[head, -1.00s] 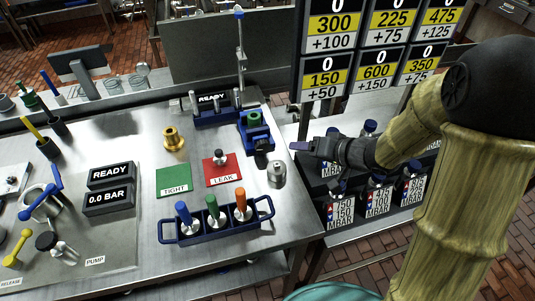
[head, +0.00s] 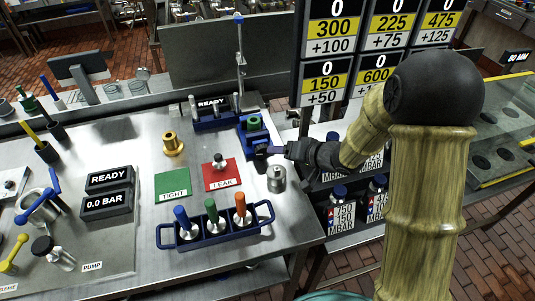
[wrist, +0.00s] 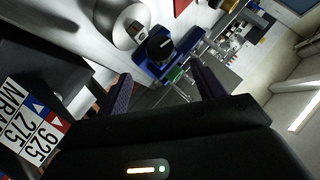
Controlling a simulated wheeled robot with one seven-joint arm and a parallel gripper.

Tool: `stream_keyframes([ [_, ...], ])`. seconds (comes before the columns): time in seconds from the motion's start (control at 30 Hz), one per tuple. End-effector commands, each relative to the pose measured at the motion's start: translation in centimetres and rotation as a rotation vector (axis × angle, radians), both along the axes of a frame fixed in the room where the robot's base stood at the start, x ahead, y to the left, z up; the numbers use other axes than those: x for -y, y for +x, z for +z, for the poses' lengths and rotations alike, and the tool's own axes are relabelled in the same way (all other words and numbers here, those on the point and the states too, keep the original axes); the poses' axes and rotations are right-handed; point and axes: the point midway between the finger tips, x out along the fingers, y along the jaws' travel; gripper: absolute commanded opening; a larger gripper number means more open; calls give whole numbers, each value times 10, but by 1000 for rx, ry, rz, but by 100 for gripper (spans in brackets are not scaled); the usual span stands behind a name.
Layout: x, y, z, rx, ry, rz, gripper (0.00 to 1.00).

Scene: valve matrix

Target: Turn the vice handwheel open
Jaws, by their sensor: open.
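The blue vice (head: 252,130) stands near the right edge of the steel bench, with a green part (head: 254,121) in its top. Its dark round handwheel (head: 261,152) faces the front. In the wrist view the black handwheel (wrist: 160,46) shows on the blue vice body (wrist: 178,66), ahead of the fingers. My gripper (head: 272,150) is at the handwheel from the right in the head view and partly covers it. In the wrist view my gripper (wrist: 165,90) has its two fingers wide apart and nothing between them. I cannot tell whether a finger touches the wheel.
A steel cylinder (head: 276,180) stands just in front of the vice. A blue rack (head: 215,232) with coloured-handled tools is nearer the front. A red LEAK mat (head: 222,176) and green TIGHT mat (head: 172,186) lie to the left. A READY display rack (head: 214,112) stands behind.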

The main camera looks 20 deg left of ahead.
Motion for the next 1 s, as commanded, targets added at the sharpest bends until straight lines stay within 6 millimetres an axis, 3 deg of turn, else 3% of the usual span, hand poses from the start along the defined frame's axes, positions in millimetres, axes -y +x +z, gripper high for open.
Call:
stream_keyframes([
  [0.43, -57, 28, -43, -1, -1, 4, 68],
  [0.87, -65, 33, -49, 1, 0, 1, 68],
  [1.0, -65, 33, -49, 1, 0, 1, 40],
])
